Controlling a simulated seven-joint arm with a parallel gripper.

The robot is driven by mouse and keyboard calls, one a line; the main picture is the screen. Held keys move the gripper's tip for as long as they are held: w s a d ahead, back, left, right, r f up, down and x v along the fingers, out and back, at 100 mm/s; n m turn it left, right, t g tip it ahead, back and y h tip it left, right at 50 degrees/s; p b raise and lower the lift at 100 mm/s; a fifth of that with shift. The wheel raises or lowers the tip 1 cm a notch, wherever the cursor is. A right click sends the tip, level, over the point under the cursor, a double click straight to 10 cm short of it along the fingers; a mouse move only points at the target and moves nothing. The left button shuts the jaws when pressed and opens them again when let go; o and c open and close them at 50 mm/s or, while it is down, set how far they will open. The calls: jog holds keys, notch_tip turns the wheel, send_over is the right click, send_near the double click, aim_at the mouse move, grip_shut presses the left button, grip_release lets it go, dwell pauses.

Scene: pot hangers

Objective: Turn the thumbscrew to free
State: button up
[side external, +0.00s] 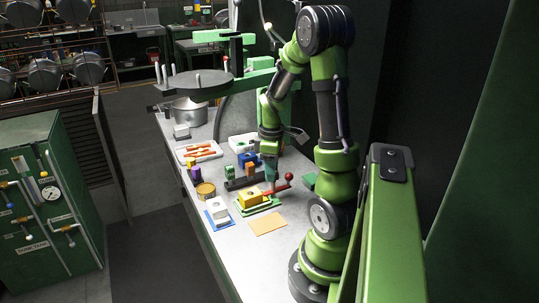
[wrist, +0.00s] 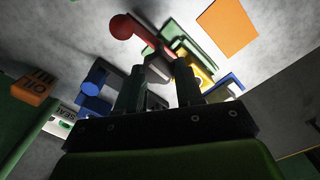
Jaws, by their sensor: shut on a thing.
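A red bar with a ball end (side external: 288,177) sticks out to the right of a green clamp (side external: 262,208); it looks like the handle of the thumbscrew. A yellow block (side external: 249,198) sits in the clamp. My gripper (side external: 270,182) points down at the clamp's right end, at the inner end of the red bar. In the wrist view the red ball (wrist: 122,27) shows beyond my gripper's fingers (wrist: 160,68). The fingers are shut on the thumbscrew, whose gripped part is mostly hidden between them.
An orange sheet (side external: 268,221) lies in front of the clamp. A white block on a blue plate (side external: 218,213) and a round tin (side external: 205,191) stand to the left. Blue, orange and green blocks (side external: 249,160) crowd behind. The front of the table is clear.

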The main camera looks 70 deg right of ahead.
jog(key=shift+r+n, duration=0.1)
jog(key=shift+n, duration=0.2)
jog(key=o, duration=1)
jog(key=shift+o, duration=0.2)
notch_tip(320, 180, up, 17)
